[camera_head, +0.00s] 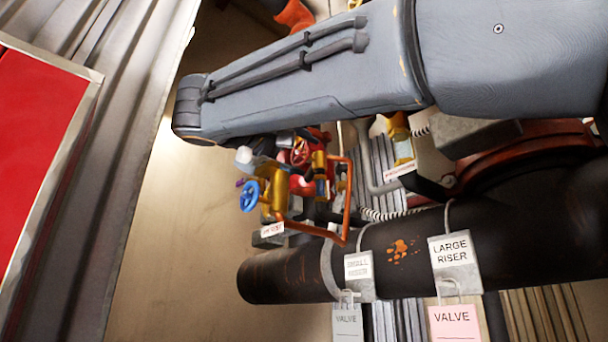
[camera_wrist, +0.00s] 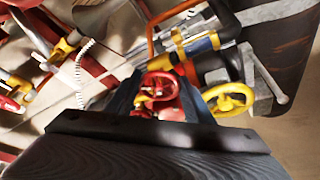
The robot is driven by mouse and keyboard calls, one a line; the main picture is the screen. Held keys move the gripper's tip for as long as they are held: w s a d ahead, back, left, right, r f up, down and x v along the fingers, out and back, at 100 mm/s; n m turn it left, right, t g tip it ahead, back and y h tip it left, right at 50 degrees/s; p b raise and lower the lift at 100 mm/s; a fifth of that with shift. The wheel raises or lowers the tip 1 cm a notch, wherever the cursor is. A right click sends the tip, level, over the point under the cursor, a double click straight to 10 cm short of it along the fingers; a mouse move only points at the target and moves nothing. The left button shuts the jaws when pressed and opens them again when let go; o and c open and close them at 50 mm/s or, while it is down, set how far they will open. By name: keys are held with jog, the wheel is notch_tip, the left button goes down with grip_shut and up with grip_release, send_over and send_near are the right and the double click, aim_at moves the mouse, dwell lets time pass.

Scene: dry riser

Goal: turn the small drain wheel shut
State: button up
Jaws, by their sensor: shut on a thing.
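In the wrist view, a small red handwheel (camera_wrist: 160,86) sits between the two dark fingers of my gripper (camera_wrist: 156,80). The gripper is shut on this wheel, with the fingers on either side of it. In the head view, a red handwheel (camera_head: 300,152) shows just below my grey arm, which hides most of my gripper. No readable label names the drain wheel. How far the wheel is turned cannot be seen.
A yellow handwheel (camera_wrist: 228,99) is close to the right finger in the wrist view. A blue handwheel (camera_head: 250,195) and an orange bent pipe (camera_head: 345,205) are near in the head view. A large black pipe (camera_head: 400,245) labelled "LARGE RISER" runs below.

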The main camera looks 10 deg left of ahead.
dwell(0.4)
jog(key=o, duration=0.8)
jog(key=shift+c, duration=0.2)
jog(key=shift+s, duration=0.1)
jog(key=v, duration=0.7)
jog(key=shift+s+a+f, duration=0.15)
jog(key=shift+s+a, duration=0.1)
jog(key=shift+s, duration=0.05)
